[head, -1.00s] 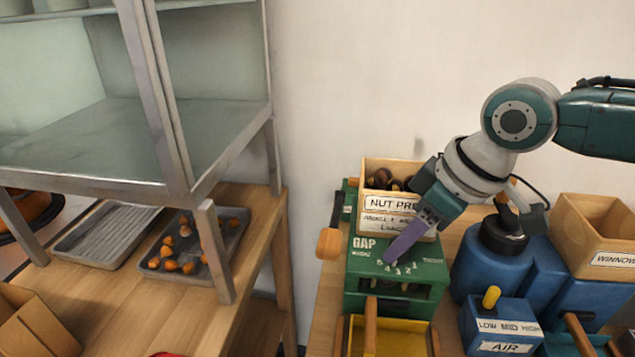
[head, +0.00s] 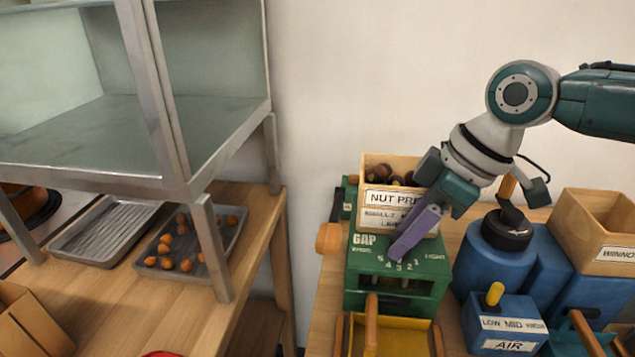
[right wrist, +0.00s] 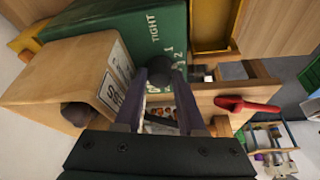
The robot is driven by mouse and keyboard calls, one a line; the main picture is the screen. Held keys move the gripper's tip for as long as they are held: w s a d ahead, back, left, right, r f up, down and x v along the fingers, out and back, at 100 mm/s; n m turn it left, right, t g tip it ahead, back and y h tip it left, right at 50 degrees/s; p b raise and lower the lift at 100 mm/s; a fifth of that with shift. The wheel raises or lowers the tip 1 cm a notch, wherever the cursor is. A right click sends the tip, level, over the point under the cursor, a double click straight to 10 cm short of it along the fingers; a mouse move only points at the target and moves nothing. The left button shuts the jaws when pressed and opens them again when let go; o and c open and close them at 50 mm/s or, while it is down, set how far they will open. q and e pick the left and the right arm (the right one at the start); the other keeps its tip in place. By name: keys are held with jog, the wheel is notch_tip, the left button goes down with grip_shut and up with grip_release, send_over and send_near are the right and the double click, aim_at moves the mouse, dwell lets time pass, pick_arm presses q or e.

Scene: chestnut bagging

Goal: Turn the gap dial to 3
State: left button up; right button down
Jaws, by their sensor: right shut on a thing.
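The green machine (head: 435,295) carries a panel marked GAP with numbers 5 to 1 on its top; WIDE and TIGHT stand at its two sides. My right gripper (head: 397,258) reaches down to this panel with its purple fingers shut on the gap dial. The fingers hide the dial in the head view. In the right wrist view the dark round dial (right wrist: 160,64) shows between the fingertips, near the 2 and 1 and the word TIGHT. I cannot read which number it points to. My left gripper is not in view.
A wooden box of chestnuts (head: 417,222), its label partly hidden, stands behind the panel. A yellow tray (head: 391,338) is in front. The blue AIR box (head: 503,330) and a wooden bin (head: 598,235) stand to the right. A grey tray of nuts (head: 234,242) is on the left table.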

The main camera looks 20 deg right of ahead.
jog(key=c, duration=0.5)
grip_release()
